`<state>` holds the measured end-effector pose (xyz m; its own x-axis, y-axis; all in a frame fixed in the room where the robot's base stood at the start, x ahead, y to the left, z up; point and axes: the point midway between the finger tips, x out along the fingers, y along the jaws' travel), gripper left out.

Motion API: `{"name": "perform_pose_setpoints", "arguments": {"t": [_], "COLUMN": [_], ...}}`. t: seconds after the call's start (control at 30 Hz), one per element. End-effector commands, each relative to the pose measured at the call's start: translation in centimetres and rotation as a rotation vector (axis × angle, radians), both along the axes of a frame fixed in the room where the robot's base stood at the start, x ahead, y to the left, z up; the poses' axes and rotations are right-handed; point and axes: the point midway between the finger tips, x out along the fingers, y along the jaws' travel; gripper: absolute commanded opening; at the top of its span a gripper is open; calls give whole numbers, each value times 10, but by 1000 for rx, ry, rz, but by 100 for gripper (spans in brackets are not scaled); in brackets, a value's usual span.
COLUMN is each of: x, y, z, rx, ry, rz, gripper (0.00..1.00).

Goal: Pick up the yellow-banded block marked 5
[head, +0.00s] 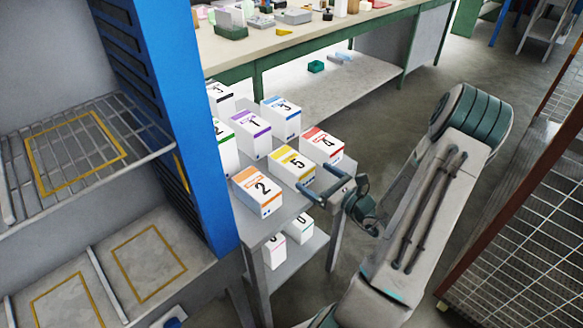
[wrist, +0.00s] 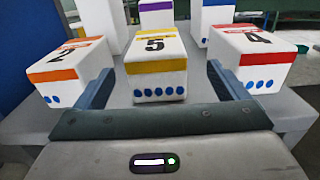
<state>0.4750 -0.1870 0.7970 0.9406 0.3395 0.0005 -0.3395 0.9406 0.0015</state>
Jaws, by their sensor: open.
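The white block with a yellow band marked 5 (head: 293,165) stands upright on a grey cart shelf in the head view, between the orange block 2 and the red block 4. In the wrist view the yellow-banded block (wrist: 157,66) is straight ahead, its front face showing a row of blue dots. My gripper (head: 316,182) is open beside the front of this block. In the wrist view its two fingers (wrist: 157,85) point forward, one to each side of the block. Nothing is between the fingers near the palm, and I cannot tell whether they overlap the block's sides.
The orange block 2 (head: 257,191) and red block 4 (head: 322,146) flank it closely. The purple block (head: 250,134) and blue block (head: 281,118) stand behind. A blue upright (head: 190,120) rises left of the cart (head: 274,226).

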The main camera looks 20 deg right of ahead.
Motion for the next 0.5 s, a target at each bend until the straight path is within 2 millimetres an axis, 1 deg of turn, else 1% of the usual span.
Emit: {"name": "perform_pose_setpoints", "arguments": {"t": [0.03, 0.1, 0.27, 0.43, 0.5], "x": [6, 12, 21, 45, 53], "y": [3, 5, 10, 23, 25], "z": [0, 0, 1, 1, 0], "rx": [-1, -1, -1, -1, -2], "ry": [-1, 0, 0, -1, -1], "rz": [3, 2, 3, 5, 4], "gripper": [94, 94, 94, 94, 94]}}
